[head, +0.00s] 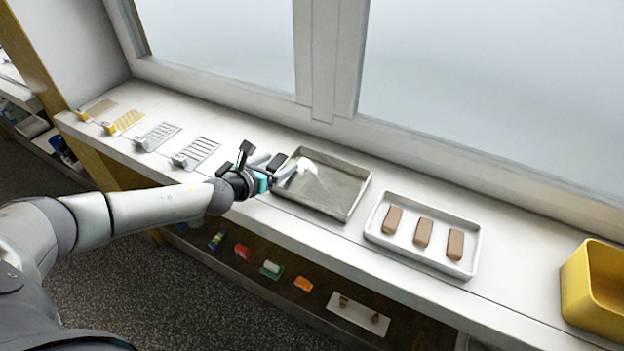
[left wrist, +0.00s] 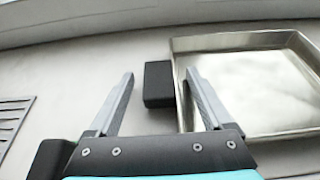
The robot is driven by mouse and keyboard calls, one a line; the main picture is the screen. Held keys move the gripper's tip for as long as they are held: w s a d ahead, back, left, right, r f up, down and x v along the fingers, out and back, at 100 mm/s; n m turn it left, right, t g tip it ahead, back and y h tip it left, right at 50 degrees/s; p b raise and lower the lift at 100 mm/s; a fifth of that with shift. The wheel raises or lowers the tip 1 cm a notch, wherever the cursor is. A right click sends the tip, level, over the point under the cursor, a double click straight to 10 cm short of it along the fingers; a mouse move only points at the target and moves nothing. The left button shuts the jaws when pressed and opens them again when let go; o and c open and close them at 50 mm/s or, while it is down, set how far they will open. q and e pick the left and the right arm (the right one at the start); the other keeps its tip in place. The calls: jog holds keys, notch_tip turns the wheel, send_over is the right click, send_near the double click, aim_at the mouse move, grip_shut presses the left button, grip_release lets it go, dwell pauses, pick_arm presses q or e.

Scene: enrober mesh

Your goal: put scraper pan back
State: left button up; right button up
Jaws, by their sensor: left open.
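The scraper pan (head: 330,189) is a shallow grey metal tray lying flat on the white sill counter, left of the white tray. It also shows in the left wrist view (left wrist: 255,62), at the right. A black block (left wrist: 159,84), perhaps its handle, sits at the pan's left edge; in the head view it shows behind the gripper (head: 277,162). My left gripper (head: 278,172) is open at the pan's left end. In the left wrist view its two fingers (left wrist: 158,100) point towards the black block, which lies between them but nearer the right finger. I cannot tell whether they touch. My right gripper is not in view.
A white tray (head: 376,239) with three brown bars stands right of the pan. A yellow bin (head: 580,290) is at the far right. Several slotted scrapers or meshes (head: 200,152) lie to the left. The window wall bounds the back. A shelf below holds small items.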

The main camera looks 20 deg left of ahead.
pick_arm(q)
grip_shut()
dwell(0.6)
dwell(0.3)
